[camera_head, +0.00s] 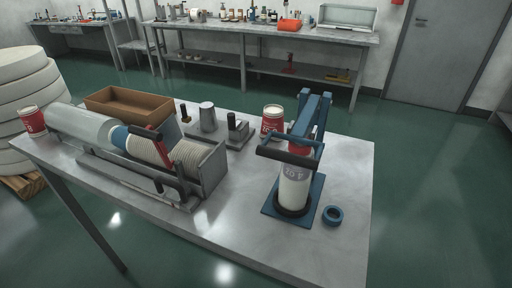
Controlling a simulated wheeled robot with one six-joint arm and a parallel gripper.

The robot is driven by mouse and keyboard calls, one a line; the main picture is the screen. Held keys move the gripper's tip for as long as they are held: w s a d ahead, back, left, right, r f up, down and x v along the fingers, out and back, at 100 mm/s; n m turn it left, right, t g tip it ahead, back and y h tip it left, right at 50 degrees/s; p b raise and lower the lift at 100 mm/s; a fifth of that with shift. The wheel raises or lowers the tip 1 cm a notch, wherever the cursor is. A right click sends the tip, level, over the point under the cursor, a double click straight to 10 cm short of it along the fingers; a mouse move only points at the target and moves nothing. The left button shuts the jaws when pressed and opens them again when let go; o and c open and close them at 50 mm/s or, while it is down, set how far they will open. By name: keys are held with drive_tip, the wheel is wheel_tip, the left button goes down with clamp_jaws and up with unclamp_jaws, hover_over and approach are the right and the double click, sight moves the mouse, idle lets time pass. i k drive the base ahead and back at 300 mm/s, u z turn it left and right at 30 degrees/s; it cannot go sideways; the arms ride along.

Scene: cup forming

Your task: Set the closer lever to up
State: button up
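A blue closer (316,187) stands at the right end of the metal table, with a square base plate and two tall blue posts behind. Its closer lever (287,155) is a blue frame with a dark crosswise grip bar toward the front. The lever looks roughly level, with its bar low, near the height of the red top of the can. A white can (295,188) with a red top and grey lettering stands upright in the closer. The lever frame partly hides the red top. My gripper is not in view.
A blue ring (333,214) lies right of the closer. A red-and-white can (272,121) stands behind it. Left are a roller machine (150,150), a brown tray (128,103) and small metal parts. The table's front middle is bare. A bench (265,36) stands behind.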

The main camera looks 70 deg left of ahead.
sight(296, 132)
drive_tip(key=u, duration=0.8)
drive_tip(key=k, duration=1)
drive_tip(key=u, duration=1.3)
drive_tip(key=i, duration=0.5)
drive_tip(key=z, duration=0.05)
